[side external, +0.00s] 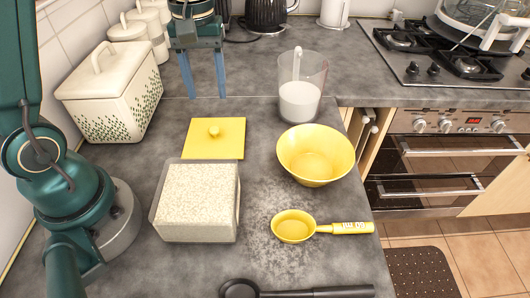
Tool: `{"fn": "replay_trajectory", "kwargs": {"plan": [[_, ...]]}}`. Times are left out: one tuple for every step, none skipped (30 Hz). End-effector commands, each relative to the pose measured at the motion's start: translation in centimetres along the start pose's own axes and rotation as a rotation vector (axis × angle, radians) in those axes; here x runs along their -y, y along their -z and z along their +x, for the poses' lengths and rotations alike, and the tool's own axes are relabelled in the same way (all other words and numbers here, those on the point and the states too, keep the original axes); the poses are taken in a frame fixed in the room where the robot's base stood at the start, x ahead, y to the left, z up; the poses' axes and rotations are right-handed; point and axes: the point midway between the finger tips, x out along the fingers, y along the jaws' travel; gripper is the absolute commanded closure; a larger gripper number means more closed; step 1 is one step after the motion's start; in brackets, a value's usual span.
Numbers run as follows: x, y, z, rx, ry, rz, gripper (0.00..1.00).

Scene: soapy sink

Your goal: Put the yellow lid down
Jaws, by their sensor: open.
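The yellow lid (228,140) is square with a small round knob on top. It lies flat, knob up, on the grey counter (260,240), just behind a clear square container (196,236) filled with pale grains. The container's top is uncovered. My gripper (206,92) is open, with its two blue fingers pointing down. It shows behind and above the lid in the picture, apart from it, with nothing between the fingers.
A yellow bowl (316,160), a yellow measuring scoop (294,226) and a measuring jug (300,95) stand to the right. A dark spoon (300,292) lies at the front. A patterned bread bin (112,95) and canisters line the left wall. A stove (450,60) is at right.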

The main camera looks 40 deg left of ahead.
Motion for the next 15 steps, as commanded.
{"fn": "replay_trajectory", "kwargs": {"plan": [[-0.1, 0.1, -0.8, -0.005, -0.003, 0.0, 0.43], [-0.1, 0.1, -1.1, -0.003, -0.002, 0.0, 0.43], [-0.1, 0.1, -1.6, -0.003, -0.002, 0.0, 0.43], [-0.1, 0.1, -1.8, -0.002, -0.001, 0.0, 0.43], [-0.1, 0.1, -2.1, -0.002, -0.001, 0.0, 0.43], [0.0, 0.0, -2.3, -0.002, -0.001, 0.001, 0.43], [0.0, 0.0, -2.5, -0.003, -0.002, 0.004, 0.43], [0.0, -0.2, -2.7, -0.006, -0.004, 0.01, 0.43], [0.0, -0.4, -3.0, -0.014, -0.009, 0.023, 0.43], [0.1, -0.7, -3.2, -0.022, -0.014, 0.037, 0.43], [0.1, -1.1, -3.5, -0.032, -0.02, 0.057, 0.43], [0.2, -1.6, -3.9, -0.05, -0.03, 0.088, 0.43], [0.3, -2.1, -4.2, -0.067, -0.04, 0.117, 0.43], [0.4, -2.8, -4.5, -0.084, -0.05, 0.15, 0.43], [0.6, -3.6, -5.0, -0.111, -0.064, 0.197, 0.43]]}}
